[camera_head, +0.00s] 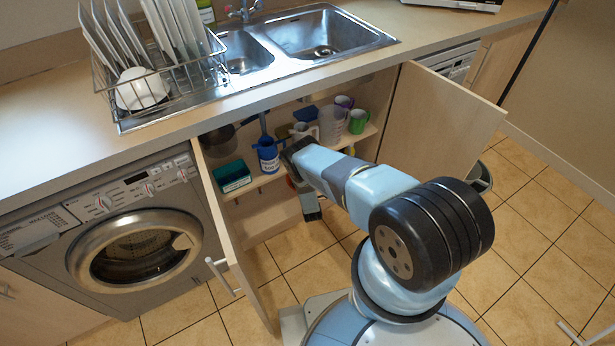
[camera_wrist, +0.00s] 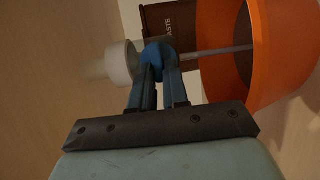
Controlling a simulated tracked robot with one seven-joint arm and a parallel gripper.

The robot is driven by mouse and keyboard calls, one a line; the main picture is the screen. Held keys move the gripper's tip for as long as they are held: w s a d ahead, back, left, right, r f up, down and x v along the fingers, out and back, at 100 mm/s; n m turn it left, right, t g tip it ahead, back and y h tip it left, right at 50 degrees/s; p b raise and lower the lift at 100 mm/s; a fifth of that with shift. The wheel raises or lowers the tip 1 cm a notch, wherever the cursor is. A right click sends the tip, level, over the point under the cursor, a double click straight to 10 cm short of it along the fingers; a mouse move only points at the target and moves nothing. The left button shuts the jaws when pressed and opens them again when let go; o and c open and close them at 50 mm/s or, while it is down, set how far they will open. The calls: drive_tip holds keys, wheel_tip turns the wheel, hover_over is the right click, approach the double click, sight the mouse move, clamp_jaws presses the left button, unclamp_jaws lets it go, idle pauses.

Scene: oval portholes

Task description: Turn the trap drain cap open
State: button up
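In the wrist view, the two narrow blue fingers of my gripper (camera_wrist: 160,78) reach up close together with a slim gap between them. Their tips meet a rounded bright blue piece (camera_wrist: 158,50), which looks like the drain cap. It sits against the right side of a pale, white cylindrical part (camera_wrist: 118,62), which looks like the trap. The tips overlap the blue piece, and I cannot tell whether they grip it or only touch it. In the head view, my arm reaches into the open sink cupboard (camera_head: 270,195); the fingertips, cap and trap are not clearly visible there.
An orange round container (camera_wrist: 273,50) stands close to the right of my fingers, with a grey rod (camera_wrist: 215,50) and a dark box (camera_wrist: 172,22) behind. Cupboard doors (camera_head: 440,125) stand open.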

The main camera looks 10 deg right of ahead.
drive_tip(key=shift+o, duration=1.3)
drive_tip(key=shift+a, duration=0.15)
drive_tip(key=s+a, duration=0.1)
drive_tip(key=s, duration=1.2)
drive_tip(key=shift+s, duration=0.35)
drive_tip(key=shift+f, duration=0.1)
